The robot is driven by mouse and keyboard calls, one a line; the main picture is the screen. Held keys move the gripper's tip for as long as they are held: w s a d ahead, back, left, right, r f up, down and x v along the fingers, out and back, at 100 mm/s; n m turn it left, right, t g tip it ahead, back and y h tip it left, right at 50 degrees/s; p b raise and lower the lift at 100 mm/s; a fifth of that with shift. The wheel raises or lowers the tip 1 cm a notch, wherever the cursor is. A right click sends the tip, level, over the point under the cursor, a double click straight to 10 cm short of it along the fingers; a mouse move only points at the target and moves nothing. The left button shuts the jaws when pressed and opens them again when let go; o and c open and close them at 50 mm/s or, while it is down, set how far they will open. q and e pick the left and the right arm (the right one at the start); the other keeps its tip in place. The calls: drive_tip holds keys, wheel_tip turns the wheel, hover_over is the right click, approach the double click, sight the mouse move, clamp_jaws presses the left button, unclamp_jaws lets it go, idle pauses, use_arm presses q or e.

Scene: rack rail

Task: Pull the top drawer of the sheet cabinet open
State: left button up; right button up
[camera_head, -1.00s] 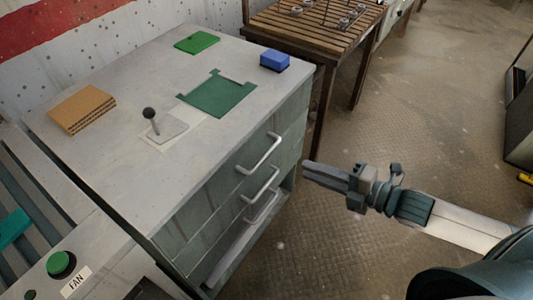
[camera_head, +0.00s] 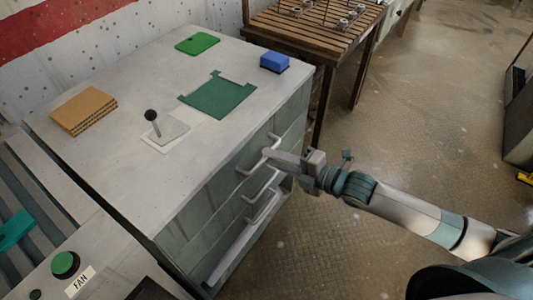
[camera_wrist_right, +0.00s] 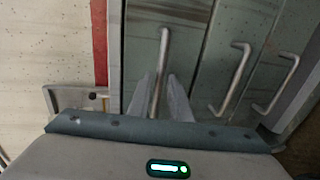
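The sheet cabinet (camera_head: 95,125) has a pale top and green-grey drawer fronts. The top drawer (camera_head: 222,184) looks flush with the front. Its handle (camera_head: 245,167) is a pale bar, also in the right wrist view (camera_wrist_right: 163,50). My right gripper (camera_head: 272,157) is at this handle, its fingers reaching in from the right. In the right wrist view the gripper (camera_wrist_right: 160,95) has its fingers apart, one on each side of the bar. I cannot tell whether either finger touches it. My left gripper is in neither view.
Two lower drawer handles (camera_head: 263,185) sit just below. On the cabinet top are a green plate (camera_head: 220,97), a blue block (camera_head: 274,61), a brown stack (camera_head: 83,108) and a knobbed lever (camera_head: 154,123). A slatted wooden table (camera_head: 320,45) stands behind.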

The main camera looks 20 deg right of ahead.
drive_tip(key=shift+x, duration=1.3)
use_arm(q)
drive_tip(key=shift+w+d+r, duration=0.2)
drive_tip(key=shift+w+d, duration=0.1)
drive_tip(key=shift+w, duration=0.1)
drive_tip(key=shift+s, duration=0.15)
